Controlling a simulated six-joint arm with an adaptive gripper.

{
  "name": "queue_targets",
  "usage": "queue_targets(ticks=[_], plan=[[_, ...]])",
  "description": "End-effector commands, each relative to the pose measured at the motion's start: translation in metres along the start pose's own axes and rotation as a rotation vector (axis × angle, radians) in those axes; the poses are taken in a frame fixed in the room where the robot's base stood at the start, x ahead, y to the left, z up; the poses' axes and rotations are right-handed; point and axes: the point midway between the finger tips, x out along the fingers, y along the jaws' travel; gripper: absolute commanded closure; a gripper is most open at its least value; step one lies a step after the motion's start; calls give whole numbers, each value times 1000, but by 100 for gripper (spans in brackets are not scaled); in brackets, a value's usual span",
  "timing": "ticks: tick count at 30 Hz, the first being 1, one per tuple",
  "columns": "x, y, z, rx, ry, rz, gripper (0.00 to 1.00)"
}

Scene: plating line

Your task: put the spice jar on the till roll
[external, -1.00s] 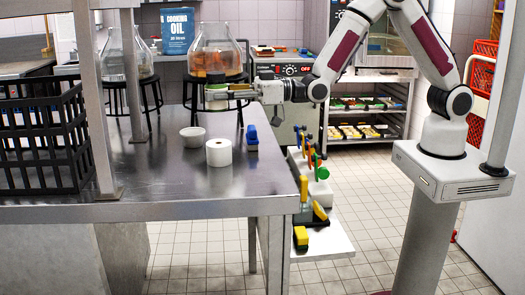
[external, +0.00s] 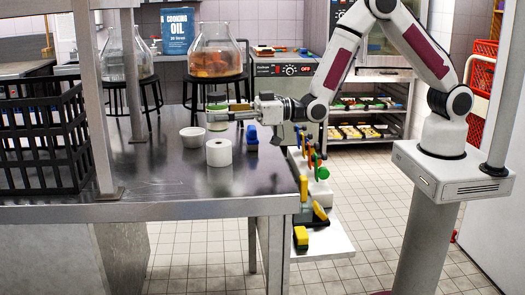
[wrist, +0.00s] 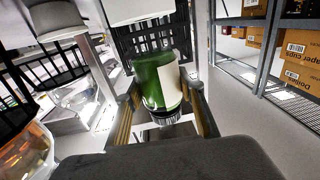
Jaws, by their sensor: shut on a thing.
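The spice jar (external: 216,124) is green with a pale label and a dark cap. My gripper (external: 229,113) is shut on it and holds it in the air. In the wrist view the jar (wrist: 158,80) sits between both fingers. The till roll (external: 219,154) is a white cylinder standing on the steel counter, with a dark core hole on top. The jar is above and apart from the roll in the external view; its exact depth over it is hard to tell. A white form at the top edge of the wrist view (wrist: 140,10) seems to be the roll.
A white bowl (external: 192,139) stands close left of the roll, and a blue object (external: 251,137) stands to its right. A black crate (external: 42,140) is on the left of the counter (external: 180,200). Large glass jars on stands are behind. The front counter is clear.

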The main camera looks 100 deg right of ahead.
Motion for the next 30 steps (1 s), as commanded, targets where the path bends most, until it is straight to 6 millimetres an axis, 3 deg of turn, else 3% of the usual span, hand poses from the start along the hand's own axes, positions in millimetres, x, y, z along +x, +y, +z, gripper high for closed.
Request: queue_targets(ticks=[10,27,28,30], plan=[[0,0,29,0,0,0,89],[0,0,35,0,1,0,89],[0,0,36,0,0,0,57],[0,0,36,0,0,0,45]])
